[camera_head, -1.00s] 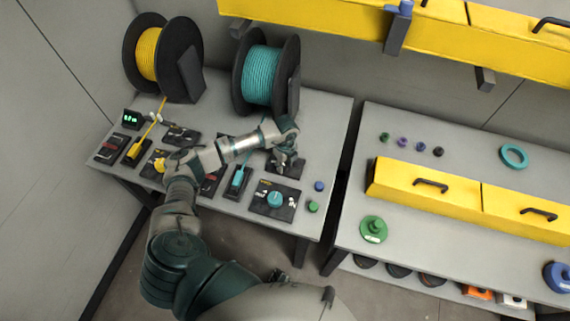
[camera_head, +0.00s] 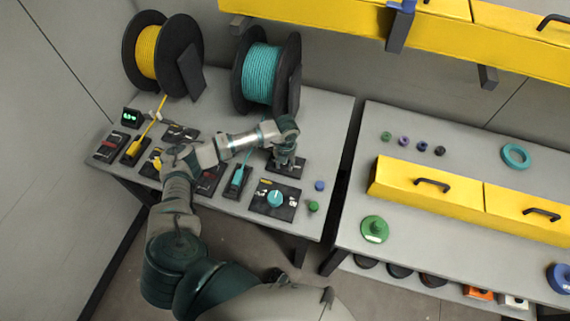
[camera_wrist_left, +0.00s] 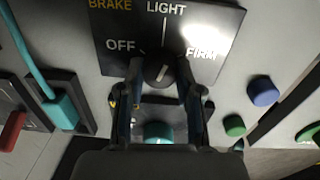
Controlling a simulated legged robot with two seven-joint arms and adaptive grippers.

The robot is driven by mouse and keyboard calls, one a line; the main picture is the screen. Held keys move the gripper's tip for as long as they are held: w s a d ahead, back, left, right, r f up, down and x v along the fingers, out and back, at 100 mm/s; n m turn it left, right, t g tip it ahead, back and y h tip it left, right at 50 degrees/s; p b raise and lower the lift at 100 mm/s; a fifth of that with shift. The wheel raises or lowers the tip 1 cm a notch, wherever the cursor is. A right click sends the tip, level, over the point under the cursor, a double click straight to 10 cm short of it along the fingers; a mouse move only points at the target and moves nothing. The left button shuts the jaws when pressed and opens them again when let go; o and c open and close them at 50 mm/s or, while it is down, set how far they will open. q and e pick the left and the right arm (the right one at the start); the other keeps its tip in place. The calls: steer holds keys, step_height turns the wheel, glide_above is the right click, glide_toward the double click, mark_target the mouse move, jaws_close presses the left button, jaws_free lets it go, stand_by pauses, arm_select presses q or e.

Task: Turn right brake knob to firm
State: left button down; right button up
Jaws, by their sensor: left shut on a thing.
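The right brake panel (camera_wrist_left: 115,55) is black and reads BRAKE, OFF, LIGHT and FIRM in the left wrist view. It also shows in the head view (camera_head: 297,172), at the right end of the left table, partly under my gripper. The dark brake knob (camera_wrist_left: 158,72) has a short pale mark that leans slightly right of straight up, roughly towards LIGHT. My left gripper (camera_head: 286,164) points down over the panel. In the left wrist view its fingers (camera_wrist_left: 160,82) are shut on the brake knob, one on each side. My right gripper is not in view.
A teal selector knob (camera_head: 275,198) sits on a panel just in front. A blue button (camera_head: 320,186) and a green button (camera_head: 313,206) are to the right. The teal cable spool (camera_head: 262,75) stands behind.

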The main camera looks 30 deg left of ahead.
arm_select(q)
steer(key=shift+w+m, duration=0.1)
steer(key=shift+m, duration=0.9)
steer(key=m+b, duration=0.1)
steer(key=m, duration=0.2)
steer(key=shift+a, duration=0.1)
steer(key=shift+m+b, duration=0.55)
steer(key=shift+m, duration=1.25)
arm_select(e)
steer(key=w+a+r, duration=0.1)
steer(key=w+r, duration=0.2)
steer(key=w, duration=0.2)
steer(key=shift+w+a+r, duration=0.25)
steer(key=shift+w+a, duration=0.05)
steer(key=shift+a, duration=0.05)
arm_select(q)
steer(key=shift+r, duration=0.1)
steer(key=c, duration=0.8)
jaws_free()
steer(key=shift+o, duration=0.2)
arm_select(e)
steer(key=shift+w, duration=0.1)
